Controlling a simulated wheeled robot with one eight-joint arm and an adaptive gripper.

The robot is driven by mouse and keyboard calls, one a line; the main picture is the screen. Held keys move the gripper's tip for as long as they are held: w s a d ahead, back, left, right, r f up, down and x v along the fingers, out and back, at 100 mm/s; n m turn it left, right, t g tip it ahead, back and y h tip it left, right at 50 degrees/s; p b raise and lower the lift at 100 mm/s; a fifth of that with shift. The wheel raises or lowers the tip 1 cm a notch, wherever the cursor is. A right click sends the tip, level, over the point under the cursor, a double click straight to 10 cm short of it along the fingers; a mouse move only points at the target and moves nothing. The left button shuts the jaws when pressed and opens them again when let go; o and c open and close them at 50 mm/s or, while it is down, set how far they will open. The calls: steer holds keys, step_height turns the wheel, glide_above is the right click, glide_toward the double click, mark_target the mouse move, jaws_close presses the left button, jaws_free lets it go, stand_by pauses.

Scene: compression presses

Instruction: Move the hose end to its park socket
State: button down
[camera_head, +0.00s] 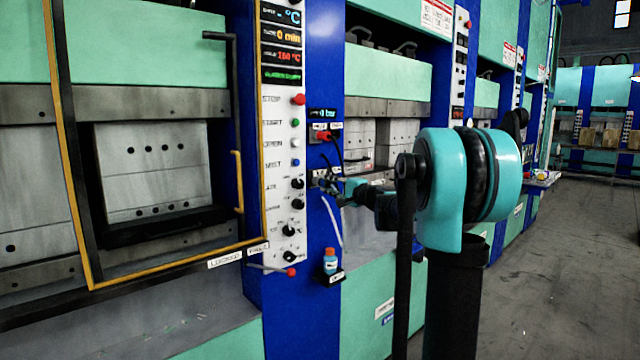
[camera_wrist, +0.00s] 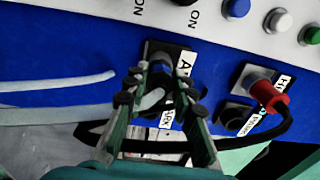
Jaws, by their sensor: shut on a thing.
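My gripper (camera_wrist: 157,88) is shut on the hose end (camera_wrist: 151,100), a pale grey piece between its fingers in the wrist view. The pale hose (camera_wrist: 60,85) runs off to the left there. In the head view my gripper (camera_head: 334,185) is close to the blue press column, and the hose (camera_head: 333,222) hangs below it. A dark socket plate (camera_wrist: 168,52) lies just beyond the fingertips, with a label starting with "A". A label ending in "RK" (camera_wrist: 167,119) is partly behind the right finger. The park socket's opening is hidden by the fingers; I cannot tell whether the hose end touches it.
A red plug (camera_wrist: 268,95) with a black cable sits in a neighbouring socket, above another dark socket (camera_wrist: 236,117). The cable loops beneath my gripper. Control buttons (camera_wrist: 279,20) line the white panel. A small blue bottle (camera_head: 330,262) stands on a bracket below. Floor at right is clear.

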steer(key=shift+v, duration=1.55)
steer(key=v, duration=0.3)
steer(key=shift+s+d+r, duration=0.1)
steer(key=shift+s+d, duration=0.15)
steer(key=shift+s, duration=0.1)
stand_by(0.5)
stand_by(1.2)
